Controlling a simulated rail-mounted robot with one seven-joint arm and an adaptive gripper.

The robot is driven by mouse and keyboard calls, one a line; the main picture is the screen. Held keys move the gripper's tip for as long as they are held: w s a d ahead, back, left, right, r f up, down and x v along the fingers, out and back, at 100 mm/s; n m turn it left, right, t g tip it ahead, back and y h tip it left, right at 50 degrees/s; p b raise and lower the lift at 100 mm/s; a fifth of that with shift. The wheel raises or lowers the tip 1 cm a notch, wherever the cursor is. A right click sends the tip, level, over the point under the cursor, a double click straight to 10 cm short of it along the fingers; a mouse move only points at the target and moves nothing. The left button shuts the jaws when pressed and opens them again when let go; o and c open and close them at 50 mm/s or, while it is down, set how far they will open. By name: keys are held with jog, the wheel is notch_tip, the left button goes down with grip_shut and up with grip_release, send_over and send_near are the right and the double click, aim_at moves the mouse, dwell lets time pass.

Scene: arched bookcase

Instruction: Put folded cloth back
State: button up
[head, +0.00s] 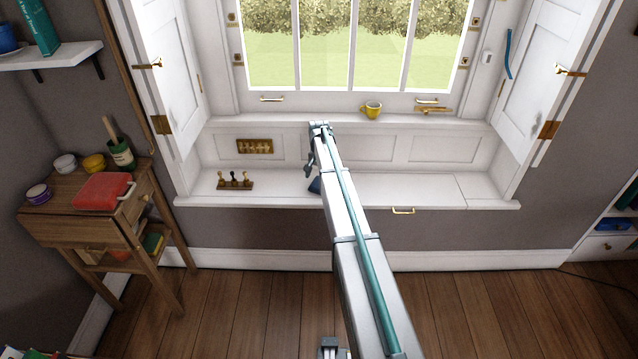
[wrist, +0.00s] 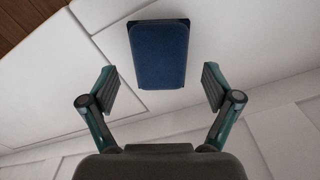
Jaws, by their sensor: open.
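A dark blue, soft-edged rectangular thing, which looks like the folded cloth (wrist: 158,55), lies on the white window seat in the wrist view. A darker edge shows along its far side. In the head view only a small dark blue part of it (head: 314,186) shows beside my arm. My gripper (wrist: 161,88) is open and empty, with one finger to each side of the cloth's near end. The fingers appear apart from the cloth; the height between them cannot be told. In the head view my arm hides most of the gripper.
The white window seat (head: 420,190) is mostly clear on the right. A small rack with several pegs (head: 235,181) stands at its left. A wooden side table (head: 75,215) at the left bears a red item (head: 102,191) and pots.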

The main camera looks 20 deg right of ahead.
notch_tip(320, 180, up, 9)
jog(key=s+a+f+n+g, duration=0.1)
jog(key=s+a+f, duration=0.5)
jog(key=s+f, duration=0.35)
jog(key=s+a+f+n+g, duration=0.1)
jog(key=s+a+f+n, duration=0.1)
jog(key=s+a+f, duration=0.5)
jog(key=s+a+f+n+g, duration=0.1)
jog(key=s+a+f, duration=0.3)
jog(key=s+f, duration=0.75)
jog(key=s+a+f+n+g, duration=0.1)
jog(key=s+a+n, duration=0.1)
jog(key=s, duration=1.1)
jog(key=s+a+f+n+g, duration=0.1)
jog(key=s+a+f, duration=0.1)
jog(key=s, duration=1.1)
jog(key=s+a+f+n+g, duration=0.1)
jog(key=s+a, duration=0.3)
jog(key=s, duration=0.9)
jog(key=shift+s+a+f+n+g, duration=0.15)
jog(key=shift+a+f+n+g, duration=0.2)
jog(key=shift+n, duration=0.45)
jog(key=shift+d+r, duration=0.1)
jog(key=shift+r, duration=0.1)
